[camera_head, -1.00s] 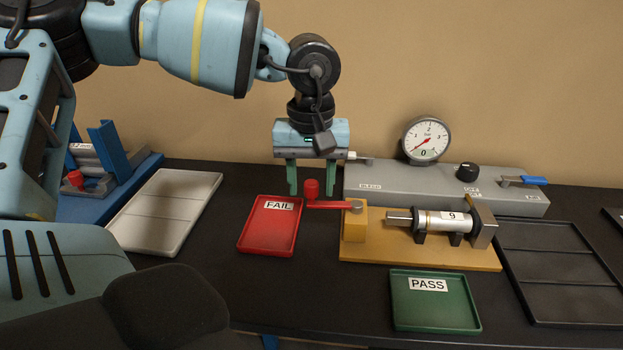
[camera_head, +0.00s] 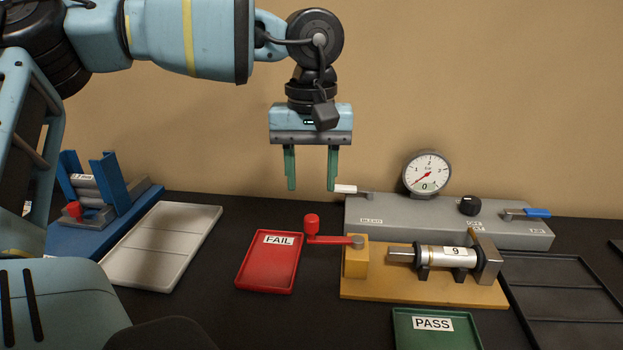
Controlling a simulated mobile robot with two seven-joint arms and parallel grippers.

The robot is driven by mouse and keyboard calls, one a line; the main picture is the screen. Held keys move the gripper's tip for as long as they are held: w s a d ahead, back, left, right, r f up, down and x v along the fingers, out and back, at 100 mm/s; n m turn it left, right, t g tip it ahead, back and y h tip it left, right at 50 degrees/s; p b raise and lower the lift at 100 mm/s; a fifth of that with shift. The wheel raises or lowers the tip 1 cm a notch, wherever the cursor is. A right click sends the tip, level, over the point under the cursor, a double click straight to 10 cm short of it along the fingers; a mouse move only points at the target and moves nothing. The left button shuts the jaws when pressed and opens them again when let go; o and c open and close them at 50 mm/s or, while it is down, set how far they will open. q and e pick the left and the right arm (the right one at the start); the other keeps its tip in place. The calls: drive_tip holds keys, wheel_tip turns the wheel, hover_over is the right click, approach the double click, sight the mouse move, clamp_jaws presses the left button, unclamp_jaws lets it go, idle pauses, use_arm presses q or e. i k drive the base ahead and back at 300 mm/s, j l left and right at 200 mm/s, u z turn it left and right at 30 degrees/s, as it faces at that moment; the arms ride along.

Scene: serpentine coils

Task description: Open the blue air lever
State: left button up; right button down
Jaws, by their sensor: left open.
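The blue air lever (camera_head: 537,212) is at the right end of the grey control panel (camera_head: 440,216), pointing right from its pivot, above a small label. My left gripper (camera_head: 311,188) is open and empty, pointing down. It hangs above the red-knobbed clamp handle (camera_head: 312,226) and the red tray, well to the left of the blue lever. A white lever (camera_head: 346,189) on the panel's left end, by the BLEED label, lies just right of my fingers. The gauge (camera_head: 427,174) needle points low, near 0. My right gripper is not in view.
A cylinder marked 9 (camera_head: 444,256) lies in the yellow fixture (camera_head: 400,288). The red FAIL tray (camera_head: 265,284), green PASS tray (camera_head: 402,341) and black tray (camera_head: 575,329) are around it. A pale tray (camera_head: 190,232) and blue rack (camera_head: 78,236) stand left.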

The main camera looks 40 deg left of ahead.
sight(509, 213)
drive_tip(key=k+l, duration=0.8)
drive_tip(key=l, duration=0.1)
